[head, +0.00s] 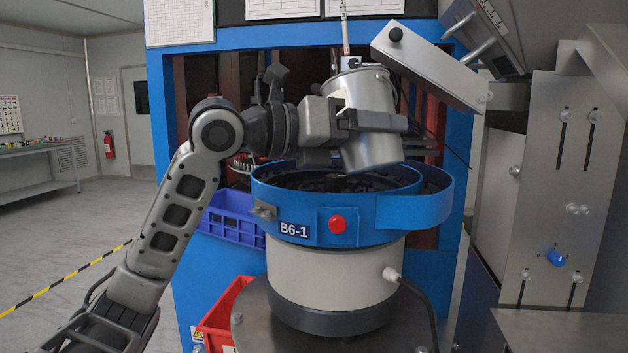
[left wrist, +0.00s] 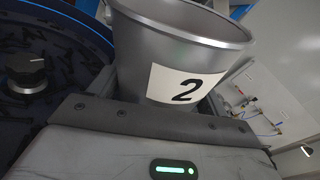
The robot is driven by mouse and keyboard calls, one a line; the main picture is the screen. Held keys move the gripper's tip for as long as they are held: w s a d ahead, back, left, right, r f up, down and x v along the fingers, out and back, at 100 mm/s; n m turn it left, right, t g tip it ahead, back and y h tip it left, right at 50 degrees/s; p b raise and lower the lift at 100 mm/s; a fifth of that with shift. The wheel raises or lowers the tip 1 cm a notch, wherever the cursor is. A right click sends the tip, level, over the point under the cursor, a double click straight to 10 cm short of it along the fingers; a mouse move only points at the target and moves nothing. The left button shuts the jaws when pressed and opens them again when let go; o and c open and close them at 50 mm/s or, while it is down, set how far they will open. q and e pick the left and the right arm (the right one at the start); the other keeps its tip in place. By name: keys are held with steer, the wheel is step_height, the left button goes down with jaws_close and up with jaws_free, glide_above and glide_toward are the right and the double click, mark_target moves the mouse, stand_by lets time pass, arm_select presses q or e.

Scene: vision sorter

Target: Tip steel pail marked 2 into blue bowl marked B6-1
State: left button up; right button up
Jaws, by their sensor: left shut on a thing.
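The steel pail (head: 370,148) is held above the blue bowl marked B6-1 (head: 350,229). My left gripper (head: 365,125) is shut on the pail's side. The pail is slightly tilted, with its rim up and its base just over the bowl's open top. In the left wrist view, the pail (left wrist: 185,40) shows a white label with a black 2, and its inside wall looks bare; its bottom is hidden. Dark parts and a black knob lie within the bowl (left wrist: 75,18) there. My right gripper is not in view.
A grey box on an arm (head: 430,65) hangs close to the right of the pail. A blue crate (head: 232,218) and a red bin (head: 222,315) stand left of the bowl's base. A blue frame surrounds the back. Floor at left is open.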

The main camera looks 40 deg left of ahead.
arm_select(q)
steer(key=shift+w+a+f+n+b, duration=0.1)
steer(key=shift+a+f+n+b, duration=0.25)
steer(key=shift+n, duration=0.35)
steer(key=shift+w+a+n+t, duration=0.1)
steer(key=shift+a+n+t, duration=0.35)
steer(key=shift+n, duration=0.25)
steer(key=shift+r+n+p, duration=0.3)
steer(key=shift+r+n, duration=0.1)
steer(key=shift+r, duration=0.1)
steer(key=shift+r+n+h+p, duration=0.3)
steer(key=shift+n+p, duration=0.1)
steer(key=shift+n, duration=0.1)
steer(key=shift+a+f+n+t, duration=0.1)
steer(key=shift+f+n+t, duration=0.15)
steer(key=shift+n, duration=0.25)
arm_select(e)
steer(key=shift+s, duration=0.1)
arm_select(q)
steer(key=shift+n, duration=0.4)
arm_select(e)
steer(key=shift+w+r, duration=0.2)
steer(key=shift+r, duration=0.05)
arm_select(q)
steer(key=shift+n+p, duration=0.4)
steer(key=shift+p, duration=0.1)
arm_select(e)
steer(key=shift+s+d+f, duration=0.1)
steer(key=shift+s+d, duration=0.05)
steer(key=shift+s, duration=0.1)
